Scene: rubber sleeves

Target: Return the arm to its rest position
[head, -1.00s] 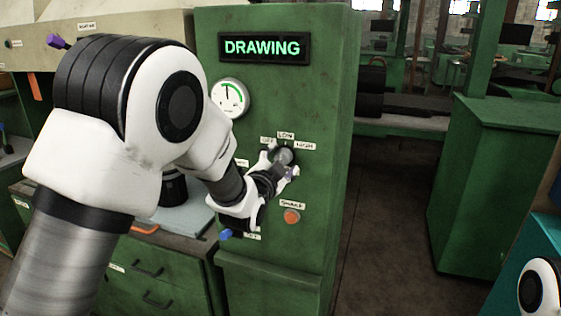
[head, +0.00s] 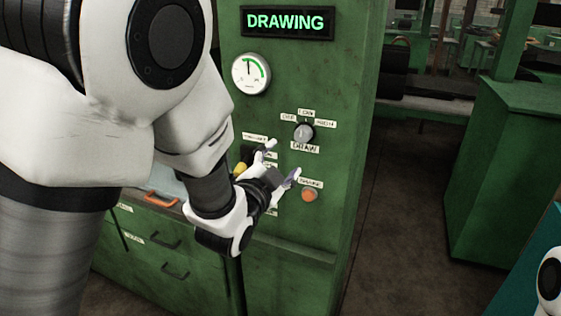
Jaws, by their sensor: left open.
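My left arm (head: 190,120) comes in from the left and fills much of the head view. My left gripper (head: 280,160) is open and empty in front of the green cabinet (head: 350,90). Its fingertips are below and left of the grey rotary knob (head: 304,132), apart from it. The knob has labels around it, with DRAW below. An orange button (head: 309,195) sits just right of and below the gripper. A yellow-tipped part (head: 240,169) and a dark part behind the gripper are partly hidden. My right gripper is not in view.
A lit sign (head: 288,22) reads DRAWING above a round gauge (head: 250,74). Green drawers (head: 165,255) with dark handles stand lower left. An orange handle (head: 162,198) lies near their top. Open floor (head: 410,220) lies between the cabinet and another green cabinet (head: 510,180).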

